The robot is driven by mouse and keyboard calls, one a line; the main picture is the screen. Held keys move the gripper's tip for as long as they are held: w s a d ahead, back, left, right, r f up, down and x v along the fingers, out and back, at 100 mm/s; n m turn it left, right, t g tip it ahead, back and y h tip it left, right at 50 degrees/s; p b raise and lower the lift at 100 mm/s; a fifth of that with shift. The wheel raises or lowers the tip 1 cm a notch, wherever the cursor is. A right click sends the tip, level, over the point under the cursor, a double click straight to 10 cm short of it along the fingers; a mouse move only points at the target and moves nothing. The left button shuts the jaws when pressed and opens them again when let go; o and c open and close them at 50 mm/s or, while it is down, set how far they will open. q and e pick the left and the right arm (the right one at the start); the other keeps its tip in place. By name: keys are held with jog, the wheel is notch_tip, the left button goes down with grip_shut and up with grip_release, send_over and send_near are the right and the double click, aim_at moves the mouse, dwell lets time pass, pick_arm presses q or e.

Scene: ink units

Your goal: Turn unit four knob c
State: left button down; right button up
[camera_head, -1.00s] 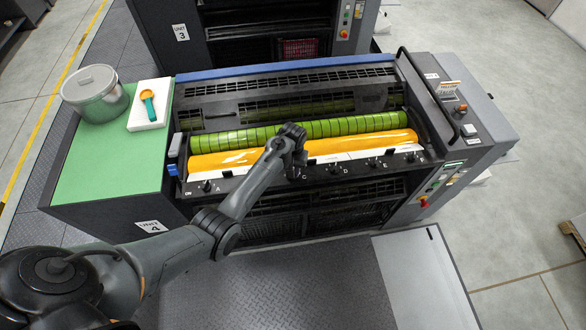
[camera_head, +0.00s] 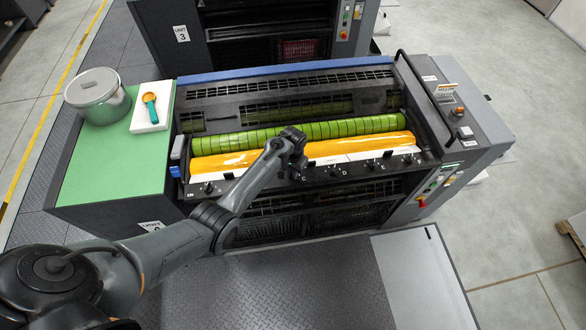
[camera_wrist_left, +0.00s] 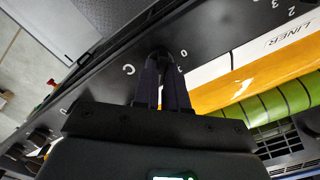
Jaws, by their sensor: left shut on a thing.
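Unit four (camera_head: 280,75) is the press unit in the middle of the head view, with a row of small dark knobs along its black front rail (camera_head: 250,185). My left gripper (camera_head: 296,174) reaches this rail from the left, beside the letter C. In the left wrist view, its two dark fingers (camera_wrist_left: 162,80) are shut on knob c (camera_wrist_left: 160,55), next to a printed C. The fingers hide most of the knob, so its angle cannot be read. My right gripper is in neither view.
Other knobs, such as knob D (camera_head: 334,169), sit to the right along the rail. Behind it lie an orange ink roller (camera_head: 355,147) and a green roller (camera_head: 340,127).

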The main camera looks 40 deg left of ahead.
pick_arm(q)
jog(key=m+p, duration=0.1)
jog(key=m, duration=0.2)
jog(key=shift+m, duration=0.3)
jog(key=shift+d+m+p, duration=0.1)
jog(key=shift+m+p, duration=0.4)
jog(key=shift+m, duration=0.7)
jog(key=c, duration=1.2)
grip_release()
jog(key=shift+r+p, duration=0.65)
jog(key=shift+r, duration=4.75)
